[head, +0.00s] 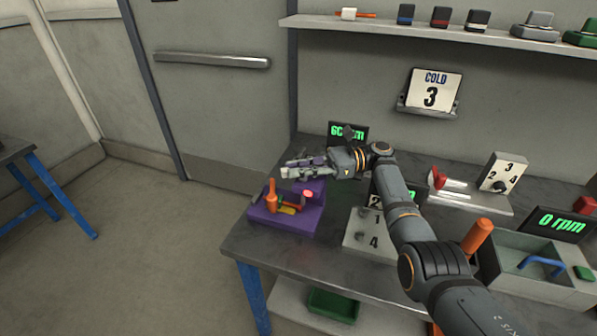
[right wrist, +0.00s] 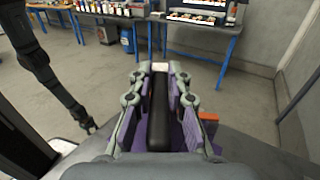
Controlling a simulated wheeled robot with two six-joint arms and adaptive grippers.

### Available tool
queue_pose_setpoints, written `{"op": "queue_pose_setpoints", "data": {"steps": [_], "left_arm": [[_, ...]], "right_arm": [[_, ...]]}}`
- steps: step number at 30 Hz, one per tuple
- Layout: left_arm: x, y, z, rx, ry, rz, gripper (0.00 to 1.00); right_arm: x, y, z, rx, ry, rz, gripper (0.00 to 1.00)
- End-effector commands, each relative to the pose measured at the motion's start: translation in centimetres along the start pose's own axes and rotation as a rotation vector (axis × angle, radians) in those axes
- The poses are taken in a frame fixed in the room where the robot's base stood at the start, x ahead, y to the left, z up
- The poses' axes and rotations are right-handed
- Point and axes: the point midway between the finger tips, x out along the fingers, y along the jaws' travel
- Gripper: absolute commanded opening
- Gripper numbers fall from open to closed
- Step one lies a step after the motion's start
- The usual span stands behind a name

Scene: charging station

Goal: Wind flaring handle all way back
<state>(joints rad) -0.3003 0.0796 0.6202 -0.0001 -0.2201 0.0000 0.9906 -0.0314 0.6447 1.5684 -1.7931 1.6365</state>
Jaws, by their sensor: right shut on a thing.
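A purple tool block (head: 288,222) stands near the left end of the bench. It carries an upright orange post (head: 271,194) and small red and yellow parts. My right gripper (head: 293,168) is just above and behind this block. In the right wrist view a long black bar (right wrist: 160,112) lies between the closed fingers, with a pale piece (right wrist: 160,67) at its far end. Purple surfaces show on both sides of the fingers. The fingers hide most of what they hold, so I cannot tell how far the handle is turned. A dark arm, likely my left, shows at the left of the wrist view.
A numbered grey block (head: 368,240) stands right of the purple block, partly behind my right arm. A grey bin with a blue handle (head: 540,264) and a "0 rpm" display (head: 560,222) are further right. A shelf (head: 430,33) runs above. The floor at left is clear.

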Motion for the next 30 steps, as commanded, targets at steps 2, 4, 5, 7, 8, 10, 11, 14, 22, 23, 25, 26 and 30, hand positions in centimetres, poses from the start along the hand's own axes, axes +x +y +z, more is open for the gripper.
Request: {"op": "queue_pose_setpoints", "data": {"steps": [2, 4, 5, 7, 8, 10, 11, 14, 22, 23, 25, 26, 30], "left_arm": [[0.0, 0.0, 0.0, 0.000, 0.000, 0.000, 0.40], [0.0, 0.0, 0.0, 0.000, 0.000, 0.000, 0.40], [0.0, 0.0, 0.0, 0.000, 0.000, 0.000, 0.40], [0.0, 0.0, 0.0, 0.000, 0.000, 0.000, 0.40], [0.0, 0.0, 0.0, 0.000, 0.000, 0.000, 0.40], [0.0, 0.0, 0.0, 0.000, 0.000, 0.000, 0.40], [0.0, 0.0, 0.0, 0.000, 0.000, 0.000, 0.40], [0.0, 0.0, 0.0, 0.000, 0.000, 0.000, 0.40], [0.0, -0.2, 0.1, 0.000, -0.001, -0.002, 0.40], [0.0, -0.2, 0.1, 0.000, -0.001, -0.002, 0.40], [0.0, -0.1, 0.1, 0.000, 0.000, -0.002, 0.40], [0.0, -0.1, 0.1, 0.000, 0.000, -0.001, 0.40], [0.0, -0.1, 0.0, 0.000, 0.000, -0.001, 0.40]], "right_arm": [[0.0, 0.1, -0.1, 0.003, 0.002, 0.002, 0.00], [0.0, 0.1, -0.2, 0.003, 0.002, 0.001, 0.00], [0.0, 0.1, -0.2, 0.003, 0.002, 0.001, 0.00], [0.0, 0.1, -0.2, 0.003, 0.002, 0.001, 0.00], [0.0, 0.1, -0.2, 0.003, 0.002, 0.001, 0.18], [0.0, 0.1, -0.2, 0.003, 0.001, 0.001, 0.28], [0.0, 0.0, -0.1, 0.003, 0.001, 0.001, 0.32], [0.0, 0.0, -0.1, 0.002, 0.001, 0.000, 0.40], [0.0, 0.0, 0.1, 0.000, 0.001, -0.001, 0.40], [0.0, 0.0, 0.3, -0.001, 0.001, -0.001, 0.40], [0.0, 0.0, 1.3, -0.003, 0.001, -0.001, 0.40], [0.0, 0.0, 1.8, -0.004, 0.001, -0.001, 0.40], [0.0, 0.0, 5.1, -0.004, 0.002, -0.001, 0.40]]}}
